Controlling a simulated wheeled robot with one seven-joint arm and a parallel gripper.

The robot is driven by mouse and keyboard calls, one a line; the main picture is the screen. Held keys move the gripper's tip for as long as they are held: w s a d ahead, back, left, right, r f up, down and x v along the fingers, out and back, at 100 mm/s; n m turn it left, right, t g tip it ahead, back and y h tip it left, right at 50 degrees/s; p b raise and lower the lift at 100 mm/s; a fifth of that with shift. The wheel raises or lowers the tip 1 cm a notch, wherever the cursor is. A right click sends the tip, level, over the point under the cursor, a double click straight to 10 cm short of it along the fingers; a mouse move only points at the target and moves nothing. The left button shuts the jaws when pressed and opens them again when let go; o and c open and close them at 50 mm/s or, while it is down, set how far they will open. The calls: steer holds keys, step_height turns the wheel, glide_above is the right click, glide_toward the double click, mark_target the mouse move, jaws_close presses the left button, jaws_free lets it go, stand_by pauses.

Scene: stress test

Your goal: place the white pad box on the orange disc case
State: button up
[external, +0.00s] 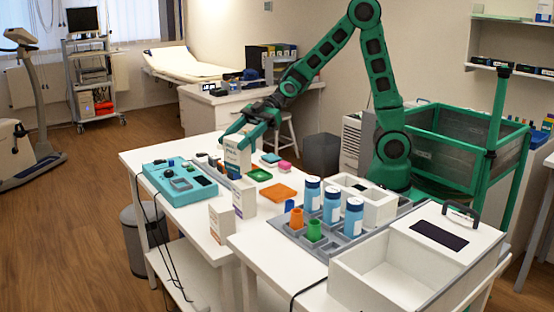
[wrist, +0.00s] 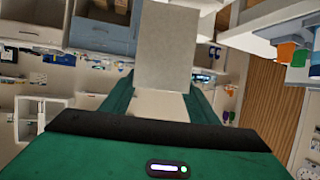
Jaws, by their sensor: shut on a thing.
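My gripper (external: 238,138) is shut on a white box with small dark print, the white pad box (external: 236,158), and holds it upright over the white table. In the wrist view the box's plain pale face (wrist: 165,48) stands out between the green fingers (wrist: 162,100). The orange disc case (external: 280,192) lies flat on the table, to the right and nearer the camera than the held box. Its top is bare. I cannot tell how far the box's bottom is above the table.
A teal device (external: 180,184) with cables stands left of the held box. A green flat case (external: 259,174) lies between the box and the orange case.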

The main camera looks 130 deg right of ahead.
steer(key=s+a+r+n+g+y, duration=0.25)
steer(key=s+a, duration=0.35)
steer(key=s, duration=0.3)
steer(key=s+a+r+n+g+y, duration=0.1)
steer(key=s+a+r+n+y, duration=0.1)
steer(key=s+a+n+y, duration=0.45)
steer(key=d+f+m+h, duration=0.2)
steer(key=d+f, duration=1)
steer(key=f, duration=0.4)
steer(key=shift+d+m+h, duration=0.3)
steer(key=shift+f, duration=0.15)
steer(key=o, duration=1.1)
steer(key=v, duration=1.2)
